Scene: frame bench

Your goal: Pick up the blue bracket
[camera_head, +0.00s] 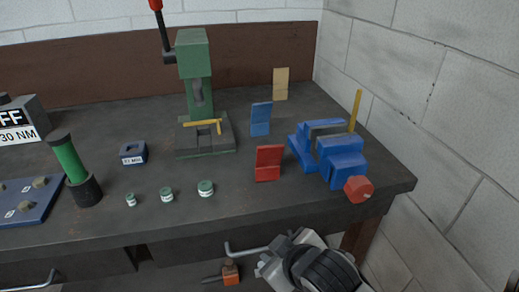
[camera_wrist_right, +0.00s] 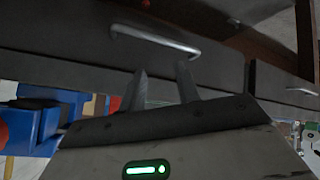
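The blue bracket (camera_head: 261,119) stands upright on the dark bench, between the green press and the blue vise. My right gripper (camera_wrist_right: 163,87) shows two fingers spread apart with nothing between them. In the head view my right wrist is at the bottom, in front of the bench edge and well short of the bracket; its fingertips are hard to make out there. The bracket cannot be made out for certain in the right wrist view. My left gripper is in neither view.
A red bracket (camera_head: 269,163) stands in front of the blue one, a tan bracket (camera_head: 281,84) behind it. The green press (camera_head: 195,55) is to the left, the blue vise (camera_head: 341,160) to the right. A drawer handle (camera_wrist_right: 155,40) is just beyond my right fingers.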

